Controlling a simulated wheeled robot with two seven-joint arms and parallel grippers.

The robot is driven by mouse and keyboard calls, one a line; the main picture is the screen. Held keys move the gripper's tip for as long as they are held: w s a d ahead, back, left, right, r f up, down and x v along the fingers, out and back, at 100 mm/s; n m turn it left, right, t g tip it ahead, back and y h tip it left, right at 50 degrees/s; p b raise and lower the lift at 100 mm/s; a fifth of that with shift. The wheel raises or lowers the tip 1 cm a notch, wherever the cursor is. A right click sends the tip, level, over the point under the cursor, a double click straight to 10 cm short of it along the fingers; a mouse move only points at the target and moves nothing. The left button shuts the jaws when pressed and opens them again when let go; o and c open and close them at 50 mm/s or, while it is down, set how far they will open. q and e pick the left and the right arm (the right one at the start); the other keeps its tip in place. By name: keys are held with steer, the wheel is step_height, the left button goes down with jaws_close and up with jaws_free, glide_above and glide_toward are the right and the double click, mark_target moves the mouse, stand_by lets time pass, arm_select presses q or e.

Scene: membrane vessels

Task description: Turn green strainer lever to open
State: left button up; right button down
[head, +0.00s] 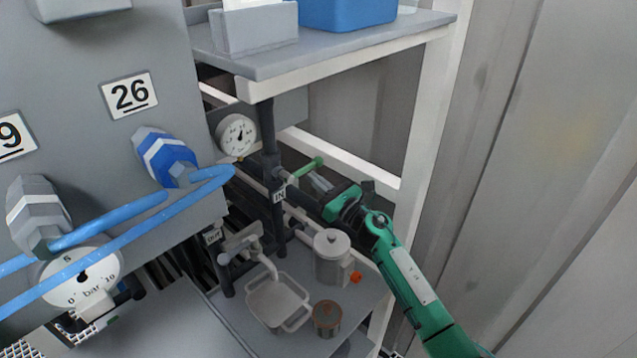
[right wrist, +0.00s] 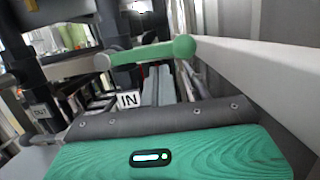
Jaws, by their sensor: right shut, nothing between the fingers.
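The green strainer lever (head: 306,168) sticks out to the right from a dark pipe fitting beside the "IN" label (head: 279,196). In the right wrist view the lever (right wrist: 150,51) lies nearly level across the upper middle, with a round knob at its right end. My right gripper (head: 317,182) is shut and empty, just below and right of the lever. In the right wrist view its grey fingers (right wrist: 160,86) point toward the lever from below the knob. I cannot tell whether they touch it. My left gripper is not in view.
A pressure gauge (head: 237,135) is left of the lever. A white frame rail (head: 345,165) runs close behind my right gripper. A lidded grey canister (head: 332,258), a grey tray (head: 277,301) and a brown-lidded jar (head: 327,318) stand below. Blue hoses (head: 130,225) cross at left.

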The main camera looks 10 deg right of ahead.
steer(key=shift+r, duration=0.1)
stand_by(0.4)
steer(key=shift+w+r+n+b, duration=0.1)
steer(key=shift+r+n+b, duration=0.1)
steer(key=shift+n+b, duration=0.25)
